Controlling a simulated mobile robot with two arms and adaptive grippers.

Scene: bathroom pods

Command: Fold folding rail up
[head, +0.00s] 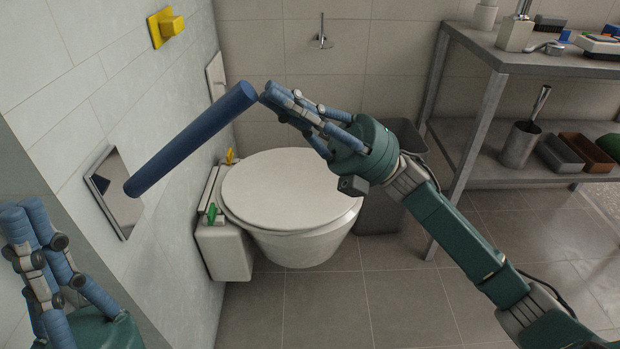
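The folding rail is a thick dark blue bar (190,140) beside the left wall. It slants from a metal wall plate (116,193) up to its free end near the picture's middle. How it joins the plate is hidden. My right gripper (267,92) points left, its blue fingertips drawn together and empty. The tips are right beside the rail's free end; I cannot tell if they touch it. My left gripper (20,212) is at the lower left, below and left of the plate, fingers pointing up with tips close together and nothing between them. It is apart from the rail.
A toilet with a white lid (290,185) stands beyond the rail, with a grey bin (385,205) to its right. A yellow wall fitting (166,27) is above the rail. A metal shelf (530,62) with bathroom items stands at right. The floor in front is clear.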

